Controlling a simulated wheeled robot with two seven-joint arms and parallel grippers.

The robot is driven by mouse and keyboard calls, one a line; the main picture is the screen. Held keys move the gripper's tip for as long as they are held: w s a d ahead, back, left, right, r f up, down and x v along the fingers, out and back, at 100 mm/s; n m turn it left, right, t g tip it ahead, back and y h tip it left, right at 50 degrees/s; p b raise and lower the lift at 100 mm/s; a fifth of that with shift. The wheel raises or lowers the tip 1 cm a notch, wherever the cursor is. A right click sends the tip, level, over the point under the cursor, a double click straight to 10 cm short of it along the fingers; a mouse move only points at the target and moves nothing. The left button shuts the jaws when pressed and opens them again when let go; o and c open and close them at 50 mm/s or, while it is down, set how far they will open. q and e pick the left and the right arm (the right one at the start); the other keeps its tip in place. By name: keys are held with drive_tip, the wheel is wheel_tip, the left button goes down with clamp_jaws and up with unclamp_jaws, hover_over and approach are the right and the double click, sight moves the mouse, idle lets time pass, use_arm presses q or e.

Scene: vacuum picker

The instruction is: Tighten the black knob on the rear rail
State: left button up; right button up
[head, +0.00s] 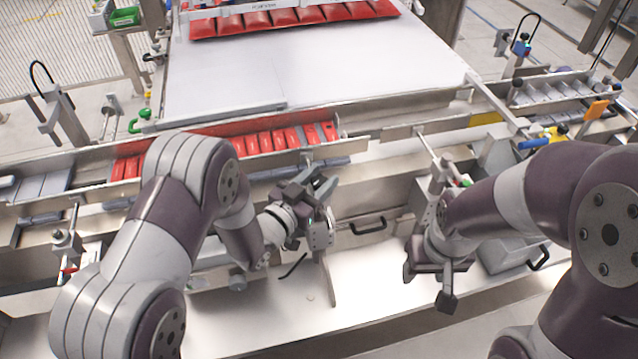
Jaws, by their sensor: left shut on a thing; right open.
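My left gripper (318,186) is at the middle of the machine, just in front of the rail (345,150) that runs along the red packs. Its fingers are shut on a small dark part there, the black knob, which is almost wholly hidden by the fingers. My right gripper (430,282) is open and empty. It hangs over the pale front deck to the right, apart from the rail, with its fingers pointing down and toward the front.
A row of red packs (285,139) lies in the channel behind the rail. A grey plate (330,70) spreads behind it, with more red packs (290,20) at the back. A black handle (368,227) and an upright metal plate (327,280) stand near my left gripper. The front deck (375,285) is mostly clear.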

use_arm(q)
drive_tip(key=m+g+h, duration=0.1)
drive_tip(key=m+g+h+b, duration=0.1)
drive_tip(key=g+h, duration=0.1)
drive_tip(key=shift+w+a+f+m, duration=0.1)
drive_tip(key=shift+f+m, duration=0.05)
drive_tip(key=shift+m, duration=0.25)
drive_tip(key=m+g+h+b, duration=0.1)
drive_tip(key=m+g+h, duration=0.2)
drive_tip(key=g, duration=0.2)
drive_tip(key=shift+m+b, duration=0.3)
drive_tip(key=shift+b, duration=0.05)
drive_tip(key=m+g+b, duration=0.1)
drive_tip(key=m+g, duration=0.1)
drive_tip(key=g, duration=0.1)
drive_tip(key=m+g+h, duration=0.1)
drive_tip(key=m+g, duration=0.1)
drive_tip(key=g, duration=0.1)
drive_tip(key=shift+b, duration=0.35)
drive_tip(key=shift+m+g+b, duration=0.45)
drive_tip(key=shift+m+g, duration=0.75)
drive_tip(key=shift+g, duration=1)
drive_tip(key=o, duration=0.9)
drive_tip(key=shift+o, duration=0.2)
drive_tip(key=shift+d, duration=0.2)
